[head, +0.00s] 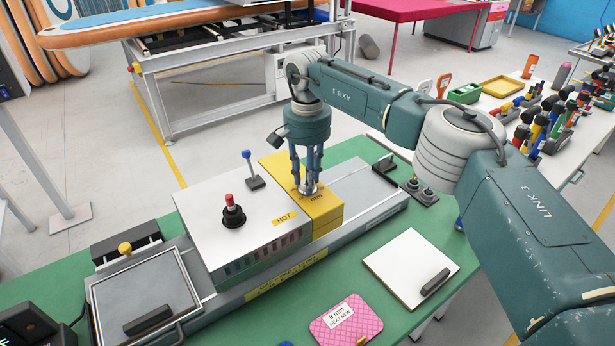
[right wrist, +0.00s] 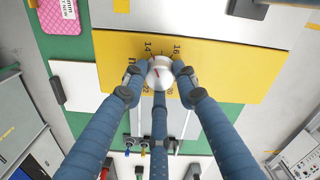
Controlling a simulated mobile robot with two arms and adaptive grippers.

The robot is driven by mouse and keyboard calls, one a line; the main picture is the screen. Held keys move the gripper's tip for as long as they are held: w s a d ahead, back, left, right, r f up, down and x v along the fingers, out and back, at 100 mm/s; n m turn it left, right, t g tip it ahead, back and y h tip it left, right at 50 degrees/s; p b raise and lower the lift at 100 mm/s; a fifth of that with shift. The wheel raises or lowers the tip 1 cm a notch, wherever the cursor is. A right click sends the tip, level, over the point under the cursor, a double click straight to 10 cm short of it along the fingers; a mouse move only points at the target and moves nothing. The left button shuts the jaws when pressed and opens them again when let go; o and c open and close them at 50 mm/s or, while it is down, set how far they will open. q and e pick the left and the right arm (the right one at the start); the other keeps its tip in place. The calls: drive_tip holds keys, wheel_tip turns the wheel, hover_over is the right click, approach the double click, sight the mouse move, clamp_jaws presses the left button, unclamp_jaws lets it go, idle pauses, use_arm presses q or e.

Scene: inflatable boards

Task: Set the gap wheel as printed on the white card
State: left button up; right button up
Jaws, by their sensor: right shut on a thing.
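The gap wheel is a small silver knob (head: 308,187) on top of the yellow block (head: 327,212) of the machine. In the right wrist view the wheel (right wrist: 160,72) has a short red mark, with numbers including 14 and 16 printed around it. My right gripper (head: 309,180) points straight down, its three blue fingers closed around the wheel. A white card (head: 339,315) reading "8 mm" with smaller text below lies on a pink quilted piece (head: 350,328) at the front of the green table. My left gripper is not in view.
A white plate (head: 411,266) with a black handle lies at right. A side table (head: 480,112) holds several tools.

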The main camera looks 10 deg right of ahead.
drive_tip(key=shift+w+r+n, duration=0.15)
drive_tip(key=shift+r+n, duration=0.05)
drive_tip(key=shift+n, duration=0.2)
drive_tip(key=o, duration=1.1)
drive_tip(key=shift+c, duration=0.2)
drive_tip(key=shift+o, duration=0.5)
drive_tip(key=shift+f, duration=0.1)
wheel_tip(320, 180, up, 12)
